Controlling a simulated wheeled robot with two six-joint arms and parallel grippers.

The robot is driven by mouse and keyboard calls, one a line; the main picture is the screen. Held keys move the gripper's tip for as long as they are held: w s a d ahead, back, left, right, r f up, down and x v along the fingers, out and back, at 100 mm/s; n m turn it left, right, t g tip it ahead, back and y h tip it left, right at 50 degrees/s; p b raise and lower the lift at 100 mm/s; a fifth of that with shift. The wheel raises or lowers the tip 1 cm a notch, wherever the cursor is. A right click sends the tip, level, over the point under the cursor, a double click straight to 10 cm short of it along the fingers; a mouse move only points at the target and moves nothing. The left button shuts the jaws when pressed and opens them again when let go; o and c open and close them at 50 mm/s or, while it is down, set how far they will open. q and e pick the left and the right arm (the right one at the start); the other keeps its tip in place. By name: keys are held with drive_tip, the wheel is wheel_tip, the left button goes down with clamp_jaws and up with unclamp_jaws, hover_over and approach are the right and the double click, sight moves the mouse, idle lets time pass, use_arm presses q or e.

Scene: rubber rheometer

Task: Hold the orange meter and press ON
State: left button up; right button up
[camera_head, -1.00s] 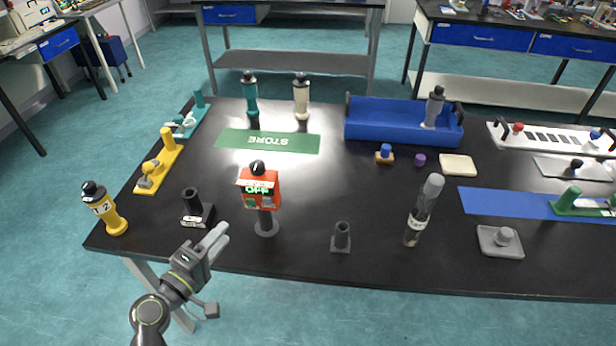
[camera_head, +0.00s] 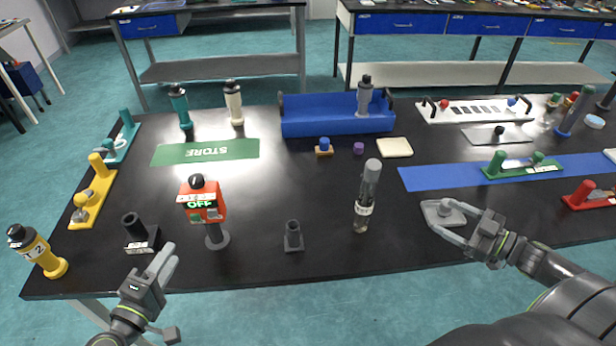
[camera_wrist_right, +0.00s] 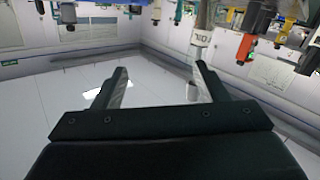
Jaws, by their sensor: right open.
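The orange meter (camera_head: 203,199) stands upright on a dark round-based stand (camera_head: 216,238) in the head view, left of the table's middle. Its screen reads OFF in green, and it has a black knob on top. My left gripper (camera_head: 166,262) is at the table's front edge, left of and nearer than the meter, apart from it. Its fingers look close together, and I cannot tell whether they are shut.
A clear grey-capped bottle (camera_head: 364,205) and a small dark socket (camera_head: 293,238) stand right of the meter. A black holder (camera_head: 140,238) and a yellow bottle (camera_head: 38,252) stand left. A green STORE mat (camera_head: 195,152) and blue tray (camera_head: 325,128) lie behind.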

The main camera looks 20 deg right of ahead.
sight(201, 198)
drive_tip(key=w+d+r+m+t+h, duration=0.1)
drive_tip(key=w+d+r+m+t, duration=0.2)
drive_tip(key=r, duration=0.4)
drive_tip(key=w+d+r+m+t, duration=0.1)
drive_tip(key=w+d+r+m, duration=0.35)
drive_tip(key=r, duration=0.25)
drive_tip(key=w+a+r+n+g+y, duration=0.2)
drive_tip(key=w+a+r+n+y, duration=0.95)
drive_tip(key=n, duration=0.55)
drive_tip(key=w+a+r+n+g+y, duration=0.3)
drive_tip(key=w+a+r+n+y, duration=0.4)
drive_tip(key=a+r+n, duration=0.65)
drive_tip(key=a+f+n+g, duration=0.3)
drive_tip(key=a+n+g, duration=0.8)
drive_tip(key=a+n, duration=0.8)
drive_tip(key=s+a+f+n+h, duration=0.1)
drive_tip(key=a+f+h, duration=0.1)
drive_tip(key=a+f, duration=0.35)
drive_tip(key=s+a+f+n+h, duration=0.1)
drive_tip(key=s+a+f+h, duration=0.15)
drive_tip(key=f, duration=0.55)
wheel_tip(201, 198, down, 13)
drive_tip(key=d+h, duration=0.3)
drive_tip(key=h, duration=0.3)
drive_tip(key=shift+m+t, duration=0.4)
drive_tip(key=x, duration=1.1)
drive_tip(key=shift+s+a+f, duration=0.15)
drive_tip(key=shift+a+f, duration=0.15)
